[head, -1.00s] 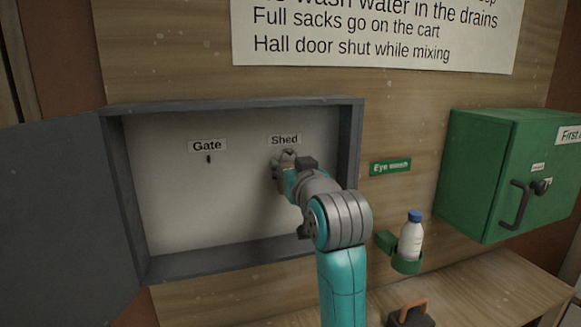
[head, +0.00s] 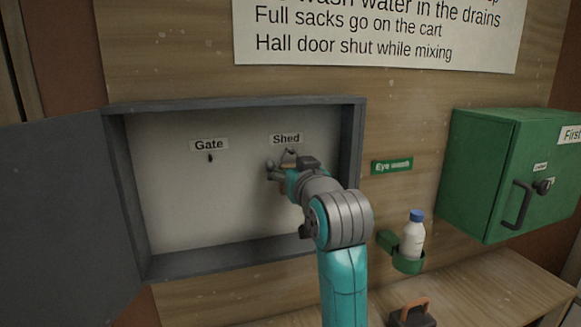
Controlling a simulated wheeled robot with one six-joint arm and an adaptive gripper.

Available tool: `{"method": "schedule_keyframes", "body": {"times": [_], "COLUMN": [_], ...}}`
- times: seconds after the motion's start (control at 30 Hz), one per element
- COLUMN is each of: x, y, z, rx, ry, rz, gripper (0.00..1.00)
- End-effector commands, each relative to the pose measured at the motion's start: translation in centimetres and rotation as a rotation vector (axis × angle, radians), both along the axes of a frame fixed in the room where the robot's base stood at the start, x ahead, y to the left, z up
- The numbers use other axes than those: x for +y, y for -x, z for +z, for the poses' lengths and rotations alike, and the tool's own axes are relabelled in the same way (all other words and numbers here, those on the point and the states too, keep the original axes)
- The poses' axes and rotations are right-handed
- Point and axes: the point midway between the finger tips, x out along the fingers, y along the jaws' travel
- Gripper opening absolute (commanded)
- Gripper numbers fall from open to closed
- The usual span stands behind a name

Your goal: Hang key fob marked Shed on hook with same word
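The open grey key cabinet (head: 355,140) hangs on the wooden wall. Inside, the "Shed" label (head: 286,139) is at the right and the "Gate" label (head: 209,144) at the left. A small dark hook (head: 210,158) shows under "Gate", with no fob on it. My gripper (head: 276,166) is inside the cabinet, just below the "Shed" label and close to the back panel. It covers the place under that label, so the Shed hook is mostly hidden. I cannot make out the key fob, nor whether the fingers are closed on anything.
The cabinet's door (head: 60,210) stands open to the left. Its right side wall is close to my arm. To the right are an eye wash bottle (head: 411,240) in a green holder (head: 408,266) and a green first aid box (head: 485,170). A bench (head: 490,295) lies below.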

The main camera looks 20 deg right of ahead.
Motion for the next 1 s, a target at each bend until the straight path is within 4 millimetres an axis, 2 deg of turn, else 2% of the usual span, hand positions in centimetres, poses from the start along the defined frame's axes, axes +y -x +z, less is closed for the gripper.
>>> {"method": "schedule_keyframes", "body": {"times": [0.27, 0.37, 0.7, 0.9, 1.0], "x": [0.0, 0.0, 0.0, 0.0, 0.0], "y": [0.7, 2.1, 8.7, 11.2, 11.8], "z": [0.0, 0.0, 0.0, 0.0, 0.0], "rx": [0.0, -0.002, -0.002, -0.002, 0.0], "ry": [0.0, 0.0, 0.0, 0.0, 0.0], "rz": [0.0, 0.0, 0.0, 0.0, 0.0], "gripper": [0.75, 0.75, 0.75, 0.75, 0.75]}}
